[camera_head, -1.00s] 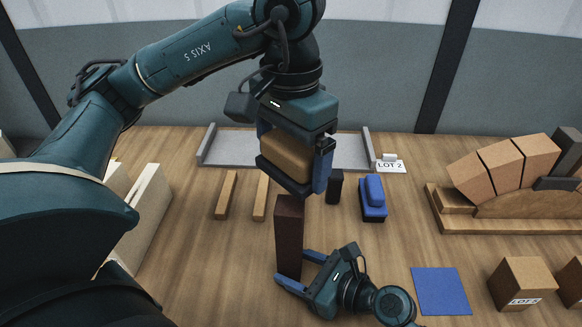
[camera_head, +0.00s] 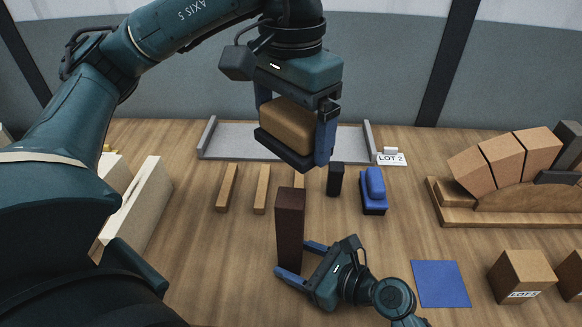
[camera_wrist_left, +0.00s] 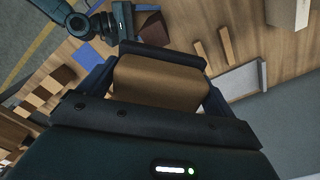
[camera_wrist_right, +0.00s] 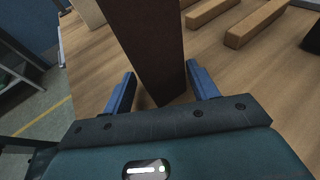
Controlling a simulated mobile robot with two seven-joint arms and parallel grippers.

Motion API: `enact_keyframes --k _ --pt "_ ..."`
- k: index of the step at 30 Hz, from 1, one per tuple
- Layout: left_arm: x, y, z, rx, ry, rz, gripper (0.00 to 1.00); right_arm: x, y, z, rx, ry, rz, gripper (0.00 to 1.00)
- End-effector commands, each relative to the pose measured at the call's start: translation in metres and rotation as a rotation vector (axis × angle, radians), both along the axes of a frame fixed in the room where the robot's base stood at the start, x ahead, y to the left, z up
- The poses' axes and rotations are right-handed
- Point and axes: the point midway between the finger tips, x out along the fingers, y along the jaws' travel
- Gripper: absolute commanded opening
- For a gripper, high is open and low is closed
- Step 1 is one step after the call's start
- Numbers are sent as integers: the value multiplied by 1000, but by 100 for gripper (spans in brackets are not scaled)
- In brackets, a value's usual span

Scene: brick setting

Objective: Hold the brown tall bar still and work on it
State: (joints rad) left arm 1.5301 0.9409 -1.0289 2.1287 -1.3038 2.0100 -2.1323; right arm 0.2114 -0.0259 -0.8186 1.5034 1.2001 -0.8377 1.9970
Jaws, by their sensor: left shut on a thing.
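The brown tall bar (camera_head: 290,228) stands upright on the table in the middle of the head view; it also shows in the right wrist view (camera_wrist_right: 150,45). My right gripper (camera_head: 303,262) is low at the bar, with its fingers apart on either side of it; the right wrist view shows gaps beside the bar. My left gripper (camera_head: 292,137) is shut on a tan block with a black base (camera_head: 288,125), held in the air above and behind the bar's top. The block fills the left wrist view's middle (camera_wrist_left: 160,82).
A blue square (camera_head: 440,284), wooden cubes (camera_head: 522,277) and a brick arch (camera_head: 505,165) lie right.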

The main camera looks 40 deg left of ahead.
Motion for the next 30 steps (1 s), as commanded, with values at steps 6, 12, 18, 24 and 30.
enact_keyframes --k 6,12,18,24,30 --pt "0 0 0 0 -1 0 62 0 0 0 0 0 0 77" --pt "0 0 0 0 -1 0 62 0 0 0 0 0 0 79" --pt "0 0 0 0 -1 0 62 0 -12 3 -1 0 0 79" --pt "0 0 0 0 -1 0 62 1 -50 14 -2 -2 -3 79" --pt "0 0 0 0 -1 0 62 0 -89 27 -2 0 -1 79"
